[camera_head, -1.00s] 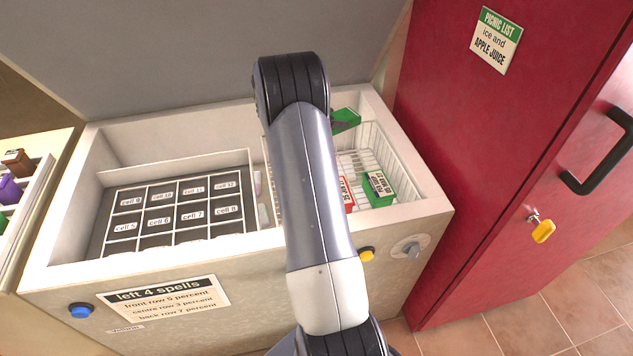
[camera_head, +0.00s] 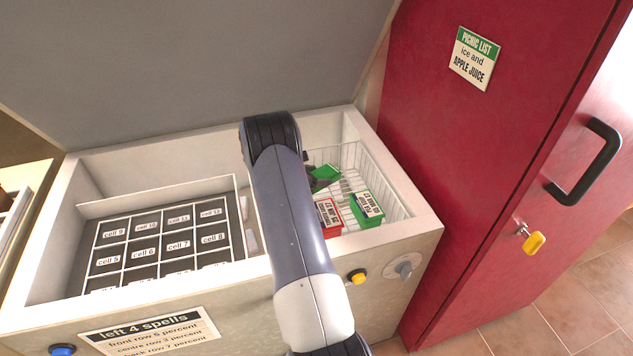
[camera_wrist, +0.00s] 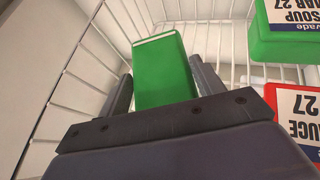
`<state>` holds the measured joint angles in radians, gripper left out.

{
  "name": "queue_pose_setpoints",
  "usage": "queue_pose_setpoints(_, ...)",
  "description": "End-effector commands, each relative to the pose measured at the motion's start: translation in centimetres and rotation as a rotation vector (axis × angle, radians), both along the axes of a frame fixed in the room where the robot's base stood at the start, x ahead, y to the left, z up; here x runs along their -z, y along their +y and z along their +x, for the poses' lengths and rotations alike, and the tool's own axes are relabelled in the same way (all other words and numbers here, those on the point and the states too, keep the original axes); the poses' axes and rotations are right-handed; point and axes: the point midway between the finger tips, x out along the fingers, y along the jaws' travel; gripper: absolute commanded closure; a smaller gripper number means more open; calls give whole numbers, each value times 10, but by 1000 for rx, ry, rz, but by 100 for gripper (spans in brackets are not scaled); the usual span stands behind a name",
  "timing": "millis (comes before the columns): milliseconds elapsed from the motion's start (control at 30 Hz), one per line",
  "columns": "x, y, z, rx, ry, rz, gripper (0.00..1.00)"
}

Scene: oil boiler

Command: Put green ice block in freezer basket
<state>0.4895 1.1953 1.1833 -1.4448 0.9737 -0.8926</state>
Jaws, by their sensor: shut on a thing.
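My gripper (camera_wrist: 160,95) is shut on the green ice block (camera_wrist: 163,70), with one dark finger on each side of it in the wrist view. In the head view the green block (camera_head: 325,174) is inside the white wire freezer basket (camera_head: 392,190), in its back left part. My arm hides part of the basket's left side and some of the gripper. Basket wires (camera_wrist: 108,42) show behind and beside the block in the wrist view. I cannot tell whether the block touches the basket floor.
A green-edged soup box (camera_head: 366,209) and a red-edged sauce box (camera_head: 328,217) lie in the basket's front part. A dark tray of labelled cells (camera_head: 165,235) fills the freezer's left side. A red cabinet (camera_head: 450,130) stands close at the right. The raised lid (camera_head: 190,70) is behind.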

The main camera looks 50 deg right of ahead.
Motion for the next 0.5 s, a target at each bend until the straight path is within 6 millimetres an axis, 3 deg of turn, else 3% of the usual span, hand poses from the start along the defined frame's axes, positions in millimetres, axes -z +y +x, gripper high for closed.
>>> queue_pose_setpoints(167,25,0,0,0,1,0,68)
queue_pose_setpoints(500,29,0,0,0,-1,0,68)
